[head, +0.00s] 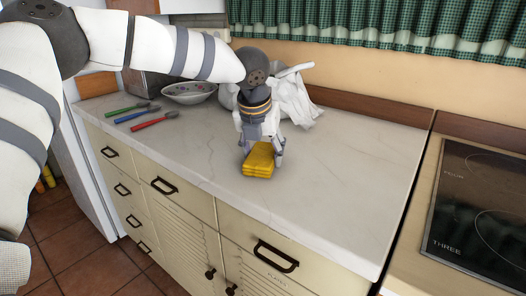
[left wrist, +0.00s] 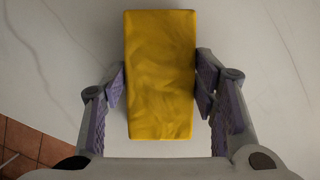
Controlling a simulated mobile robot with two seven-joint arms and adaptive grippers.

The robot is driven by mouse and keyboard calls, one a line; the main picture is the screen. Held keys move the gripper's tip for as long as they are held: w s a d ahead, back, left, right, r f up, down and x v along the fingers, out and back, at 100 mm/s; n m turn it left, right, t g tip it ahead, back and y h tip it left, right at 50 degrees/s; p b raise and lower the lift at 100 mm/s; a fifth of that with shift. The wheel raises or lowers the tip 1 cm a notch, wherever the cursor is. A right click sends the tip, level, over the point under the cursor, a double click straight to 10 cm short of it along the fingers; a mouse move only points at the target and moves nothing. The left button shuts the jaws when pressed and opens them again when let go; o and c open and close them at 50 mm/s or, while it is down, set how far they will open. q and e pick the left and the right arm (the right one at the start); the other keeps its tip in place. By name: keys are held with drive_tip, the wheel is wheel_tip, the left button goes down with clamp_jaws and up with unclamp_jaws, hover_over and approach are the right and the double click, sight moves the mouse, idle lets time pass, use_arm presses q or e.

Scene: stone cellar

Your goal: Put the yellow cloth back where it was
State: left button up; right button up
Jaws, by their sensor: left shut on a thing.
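The yellow cloth (head: 258,161) is a folded, block-like bundle at the front part of the white marble counter (head: 330,190). My left gripper (head: 262,150) comes down over it from above and is shut on it. In the left wrist view the yellow cloth (left wrist: 160,75) lies between the two fingers of my left gripper (left wrist: 160,88), which press on its left and right sides. Whether the cloth rests on the counter or hangs just above it, I cannot tell. My right gripper is not in view.
A patterned bowl (head: 189,93) and green, blue and red-handled utensils (head: 155,124) lie at the back left. A crumpled white cloth (head: 296,100) is behind my gripper. A black hob (head: 480,205) is at the right. The counter's right part is clear.

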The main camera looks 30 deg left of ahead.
use_arm(q)
drive_tip(key=o, duration=1.1)
drive_tip(key=shift+f, duration=0.1)
drive_tip(key=p+v, duration=0.1)
drive_tip(key=v, duration=1.1)
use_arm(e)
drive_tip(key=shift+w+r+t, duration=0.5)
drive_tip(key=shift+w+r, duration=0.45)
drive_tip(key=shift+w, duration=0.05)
